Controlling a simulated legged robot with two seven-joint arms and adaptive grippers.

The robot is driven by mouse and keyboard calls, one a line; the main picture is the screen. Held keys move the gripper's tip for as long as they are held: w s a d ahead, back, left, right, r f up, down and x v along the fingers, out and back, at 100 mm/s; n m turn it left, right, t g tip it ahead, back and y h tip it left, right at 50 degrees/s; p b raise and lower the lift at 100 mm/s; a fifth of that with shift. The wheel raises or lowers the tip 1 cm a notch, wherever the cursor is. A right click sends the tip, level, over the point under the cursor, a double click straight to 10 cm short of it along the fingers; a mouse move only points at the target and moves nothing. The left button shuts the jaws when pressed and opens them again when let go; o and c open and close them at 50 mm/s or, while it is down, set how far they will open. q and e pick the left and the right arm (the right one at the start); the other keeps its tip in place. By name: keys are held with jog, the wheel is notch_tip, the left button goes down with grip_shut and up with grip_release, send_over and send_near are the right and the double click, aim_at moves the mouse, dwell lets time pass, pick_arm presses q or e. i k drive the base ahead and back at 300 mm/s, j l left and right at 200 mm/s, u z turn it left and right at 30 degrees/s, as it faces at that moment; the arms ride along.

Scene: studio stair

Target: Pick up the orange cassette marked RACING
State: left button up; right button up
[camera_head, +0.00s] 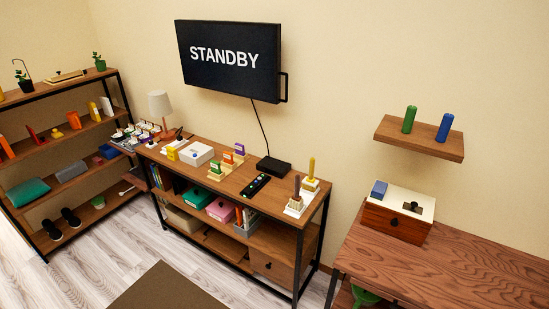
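A small upright orange piece (228,158), which looks like a cassette, stands in a stepped wooden holder on the middle sideboard (235,182). A green piece (215,170) stands in front of it and a purple one (239,149) behind it. Any lettering on them is too small to read, so I cannot confirm RACING. Neither of my grippers is in view.
A white box (197,154), a black remote (255,185) and a black box (273,166) lie near the holder. The wall screen (229,59) reads STANDBY. A lamp (160,105) stands at left. Bare floor (200,285) lies in front, partly under a brown rug (165,290).

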aim_at(228, 157)
jog(key=i+j+z, duration=0.2)
jog(key=z, duration=0.15)
jog(key=i+j+z, duration=0.15)
jog(key=j+z, duration=0.15)
jog(key=j, duration=0.15)
jog(key=i+j+z, duration=0.15)
jog(key=j+z, duration=0.5)
jog(key=i+j, duration=0.05)
jog(key=j, duration=0.1)
